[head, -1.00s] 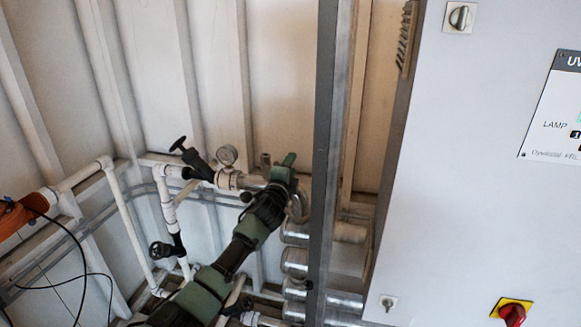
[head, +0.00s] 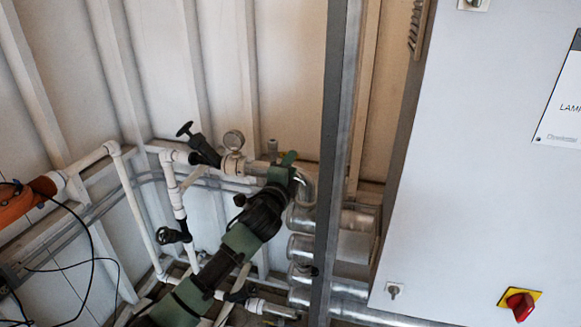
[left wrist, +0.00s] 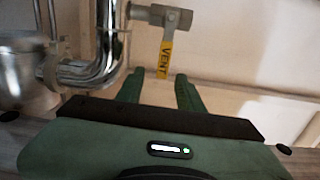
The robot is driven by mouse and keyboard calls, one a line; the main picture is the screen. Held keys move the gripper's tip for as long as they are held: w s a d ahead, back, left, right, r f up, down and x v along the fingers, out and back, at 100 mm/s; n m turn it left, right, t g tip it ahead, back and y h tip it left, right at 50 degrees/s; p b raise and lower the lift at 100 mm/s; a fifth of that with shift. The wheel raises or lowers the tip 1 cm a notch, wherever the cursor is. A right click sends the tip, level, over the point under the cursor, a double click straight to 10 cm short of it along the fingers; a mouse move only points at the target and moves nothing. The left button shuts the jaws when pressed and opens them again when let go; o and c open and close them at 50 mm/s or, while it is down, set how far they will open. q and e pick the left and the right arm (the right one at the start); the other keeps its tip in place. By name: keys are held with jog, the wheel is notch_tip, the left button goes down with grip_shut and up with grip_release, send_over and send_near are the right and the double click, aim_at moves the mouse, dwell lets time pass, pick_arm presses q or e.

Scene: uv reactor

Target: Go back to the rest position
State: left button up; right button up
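My left arm rises from the bottom of the head view, and its green and black left gripper (head: 289,160) is in front of the piping at the back wall. In the left wrist view its two green fingers (left wrist: 158,77) are apart with nothing between them. Beyond the fingertips, a metal vent valve (left wrist: 160,14) carries a yellow handle marked VENT (left wrist: 166,60). The fingers look apart from the handle, though the gap in depth is hard to judge. My right gripper is in neither view.
A grey upright post (head: 336,150) stands just right of the gripper. A large light cabinet (head: 470,170) with a red switch (head: 519,303) fills the right. An orange part (head: 27,203) with black cables is at left.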

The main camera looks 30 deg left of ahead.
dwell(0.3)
pick_arm(q)
jog(key=s+f+n+g, duration=0.1)
jog(key=s+f+g, duration=0.1)
jog(key=f, duration=0.9)
jog(key=s+f+n+g, duration=0.2)
jog(key=f, duration=1)
jog(key=s+d+f+n+g+h, duration=0.1)
jog(key=s+f, duration=0.3)
jog(key=f, duration=0.3)
jog(key=s+d+f+n+g, duration=0.1)
jog(key=s+f+g, duration=0.1)
jog(key=s+f, duration=0.35)
jog(key=s+d+f+n+g+h, duration=0.1)
jog(key=s+d+f, duration=0.15)
jog(key=f, duration=0.65)
jog(key=s+d+f+n+g, duration=0.2)
jog(key=s+f, duration=0.5)
jog(key=s, duration=0.8)
jog(key=s+d+f+n+g+h, duration=0.1)
jog(key=s+d+f+n+g, duration=0.1)
jog(key=s+f, duration=0.6)
jog(key=s+d+f+n+g+h, duration=0.1)
jog(key=s+d+f+n+g, duration=0.2)
jog(key=s, duration=2)
notch_tip(320, 180, down, 6)
jog(key=shift+d+r+g, duration=0.25)
jog(key=shift+d+g, duration=0.55)
jog(key=shift+d, duration=0.25)
